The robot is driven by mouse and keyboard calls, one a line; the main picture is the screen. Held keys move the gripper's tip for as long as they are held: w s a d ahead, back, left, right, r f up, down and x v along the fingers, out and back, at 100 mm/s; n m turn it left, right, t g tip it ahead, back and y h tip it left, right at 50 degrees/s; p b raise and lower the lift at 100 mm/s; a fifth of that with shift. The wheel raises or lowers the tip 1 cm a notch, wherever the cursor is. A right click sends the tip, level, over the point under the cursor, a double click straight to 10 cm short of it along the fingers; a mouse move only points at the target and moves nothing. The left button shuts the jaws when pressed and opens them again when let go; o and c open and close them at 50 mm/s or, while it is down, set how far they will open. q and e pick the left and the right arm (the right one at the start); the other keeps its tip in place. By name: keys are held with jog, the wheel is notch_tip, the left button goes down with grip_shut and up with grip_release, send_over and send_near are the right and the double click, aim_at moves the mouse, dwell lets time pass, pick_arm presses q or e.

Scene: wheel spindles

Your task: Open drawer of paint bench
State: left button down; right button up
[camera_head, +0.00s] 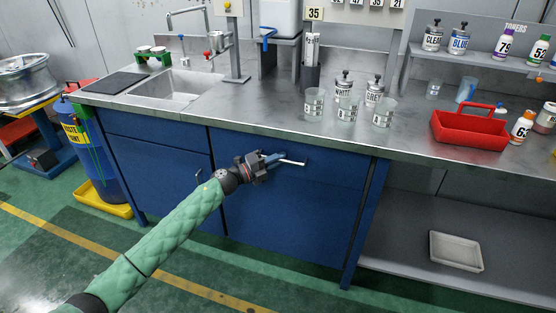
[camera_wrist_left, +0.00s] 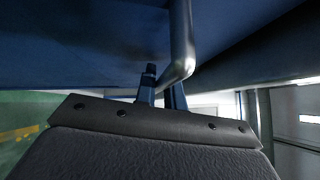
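The paint bench (camera_head: 150,149) is a blue cabinet under a steel worktop. Its right part has a wide drawer front (camera_head: 340,170) above a larger blue panel, and the drawer looks closed. My left gripper (camera_head: 276,159) is at the left end of this handle. In the left wrist view the bent handle (camera_wrist_left: 181,45) runs down between the two close-set fingers of my left gripper (camera_wrist_left: 162,88), which look shut on it. The fingers partly hide the handle. My right gripper is out of view.
Cups and bottles (camera_head: 347,106) stand on the worktop above the drawer, with a red tool carrier (camera_head: 470,129) to the right. A sink (camera_head: 178,88) is at left. A white tray (camera_head: 455,251) lies on the low shelf. The green floor before the drawer is clear.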

pick_arm(q)
jog(key=shift+s, duration=0.1)
jog(key=s+a+p, duration=0.2)
jog(key=s+a, duration=0.2)
jog(key=s, duration=0.8)
jog(key=s+a+p, duration=0.3)
jog(key=s+a, duration=0.1)
jog(key=s, duration=0.9)
jog(key=shift+p, duration=0.35)
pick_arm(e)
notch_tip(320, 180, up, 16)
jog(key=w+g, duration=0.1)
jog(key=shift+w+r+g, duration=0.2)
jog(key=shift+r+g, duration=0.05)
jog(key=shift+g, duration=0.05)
pick_arm(q)
jog(key=shift+w+a, duration=0.1)
jog(key=c, duration=1.8)
grip_release()
jog(key=shift+o, duration=0.2)
